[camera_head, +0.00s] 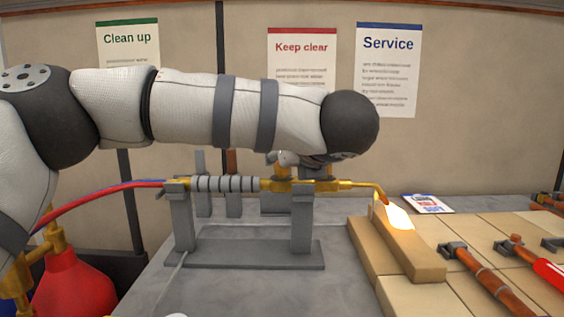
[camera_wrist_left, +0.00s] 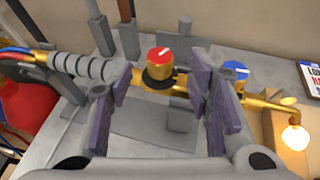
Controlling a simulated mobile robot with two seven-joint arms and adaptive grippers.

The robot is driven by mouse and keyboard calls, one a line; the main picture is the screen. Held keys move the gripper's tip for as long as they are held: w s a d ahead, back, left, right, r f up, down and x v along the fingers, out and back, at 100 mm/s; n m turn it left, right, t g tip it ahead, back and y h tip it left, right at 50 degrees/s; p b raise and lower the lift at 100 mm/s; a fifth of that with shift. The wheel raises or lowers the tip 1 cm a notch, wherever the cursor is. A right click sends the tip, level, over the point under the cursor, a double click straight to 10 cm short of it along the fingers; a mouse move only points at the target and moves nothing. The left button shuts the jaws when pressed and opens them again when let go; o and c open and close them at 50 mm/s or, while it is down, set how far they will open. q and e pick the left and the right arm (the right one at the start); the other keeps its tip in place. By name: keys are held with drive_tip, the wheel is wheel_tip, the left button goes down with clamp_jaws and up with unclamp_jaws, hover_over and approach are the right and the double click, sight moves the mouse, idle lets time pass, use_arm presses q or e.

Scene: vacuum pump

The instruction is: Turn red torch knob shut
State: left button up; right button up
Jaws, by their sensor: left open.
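The brass torch (camera_head: 330,186) lies level on a grey stand (camera_head: 260,250), its bent tip glowing with a bright flame (camera_head: 400,215). In the left wrist view the red torch knob (camera_wrist_left: 159,56) has a white mark on top and sits on a brass valve body. A blue knob (camera_wrist_left: 236,70) stands to its right. My left gripper (camera_wrist_left: 162,92) is open, with purple-grey finger pads on either side of the red knob; whether they touch it I cannot tell. In the head view my left arm hides the red knob and most of the gripper. My right gripper is out of view.
Red and blue hoses (camera_head: 110,190) run left from the torch to a red cylinder (camera_head: 75,285). The flame plays over a tan brick (camera_head: 410,250). Copper pipes (camera_head: 490,280) lie on bricks at right. A small sign card (camera_head: 427,203) lies behind them.

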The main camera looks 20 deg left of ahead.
use_arm(q)
drive_tip(key=x, duration=0.5)
drive_tip(key=shift+w+a, duration=0.15)
drive_tip(key=shift+w, duration=0.2)
clamp_jaws()
drive_tip(key=shift+m+t+h, duration=0.3)
drive_tip(key=m+h, duration=0.2)
drive_tip(key=h, duration=0.1)
drive_tip(key=m+t+h, duration=0.1)
drive_tip(key=m+h, duration=0.2)
drive_tip(key=shift+a+t, duration=0.1)
drive_tip(key=shift+t, duration=0.2)
drive_tip(key=m+h, duration=0.3)
drive_tip(key=m+g+h, duration=0.1)
drive_tip(key=m+h, duration=0.2)
drive_tip(key=shift+g+h, duration=0.3)
drive_tip(key=shift+h, duration=0.1)
drive_tip(key=shift+m, duration=0.3)
